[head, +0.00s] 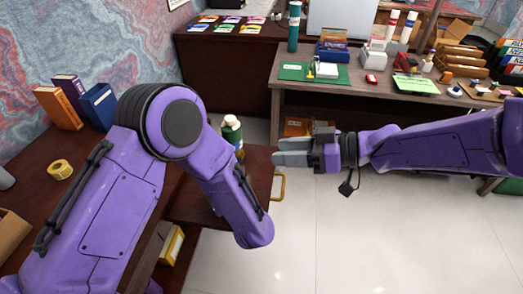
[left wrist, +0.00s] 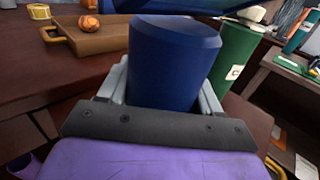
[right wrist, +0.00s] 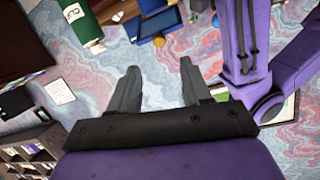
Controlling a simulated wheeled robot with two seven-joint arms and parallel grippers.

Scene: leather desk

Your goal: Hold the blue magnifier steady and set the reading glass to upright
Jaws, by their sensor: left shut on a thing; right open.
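In the left wrist view, my left gripper (left wrist: 165,100) is shut on the thick, dark blue body of the blue magnifier (left wrist: 172,62), with one finger on each side. Another blue part (left wrist: 205,7) crosses the top edge of that view above the body. It is cut off, so I cannot tell the reading glass or its tilt. In the head view my left arm hides the left gripper and the magnifier. My right gripper (head: 290,151) is over the gap right of the dark desk, pointing left. It is open and empty in the right wrist view (right wrist: 158,85).
A green bottle with a white cap (head: 231,131) stands close beyond my left arm; it also shows in the left wrist view (left wrist: 233,55). A wooden tray (left wrist: 95,38) holds an orange ball (left wrist: 89,24). Books (head: 98,104) stand at the left wall.

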